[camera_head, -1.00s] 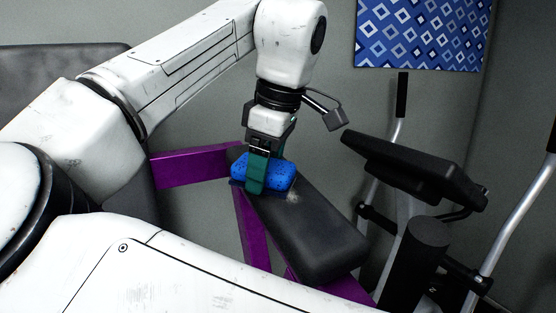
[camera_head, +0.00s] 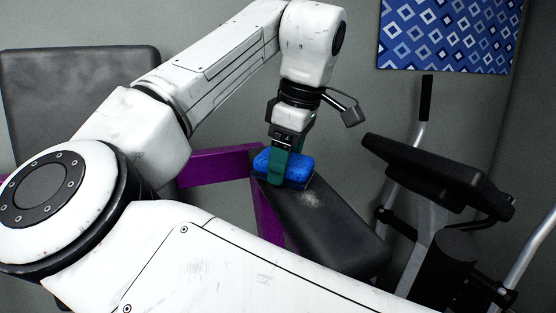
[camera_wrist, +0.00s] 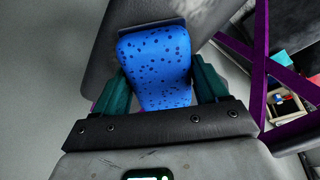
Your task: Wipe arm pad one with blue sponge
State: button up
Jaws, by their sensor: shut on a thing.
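My gripper (camera_head: 279,166) is shut on the blue sponge (camera_head: 298,165), with green fingers on both sides of it. The sponge is bright blue with dark spots, and it also shows in the wrist view (camera_wrist: 157,62). It sits at the far end of a black arm pad (camera_head: 335,232) on a purple frame, on or just over the surface; I cannot tell whether it presses on it. A pale dusty patch (camera_head: 311,199) lies on the pad just in front of the sponge. The dusty patch also shows in the wrist view (camera_wrist: 199,12). No label on the pad is visible.
The purple frame (camera_head: 222,165) runs behind and beneath the pad. An exercise machine with a black console (camera_head: 436,172) and upright handles stands close on the right. A dark backrest (camera_head: 82,95) is at the left. The wrist view shows a box of items (camera_wrist: 284,103) below right.

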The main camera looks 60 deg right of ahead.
aim_at(314, 172)
jog(key=shift+s+d, duration=0.55)
jog(key=shift+d, duration=0.25)
jog(key=shift+s+d, duration=0.55)
jog(key=shift+d, duration=0.3)
jog(key=shift+s+d, duration=0.55)
jog(key=shift+d, duration=0.25)
jog(key=shift+r, duration=0.1)
jog(key=shift+w+v, duration=0.2)
jog(key=shift+v, duration=1.3)
jog(key=shift+w+v, duration=0.15)
jog(key=shift+v, duration=1.3)
jog(key=shift+a+r, duration=0.15)
jog(key=v, duration=0.3)
jog(key=shift+w, duration=0.15)
jog(key=shift+a, duration=0.1)
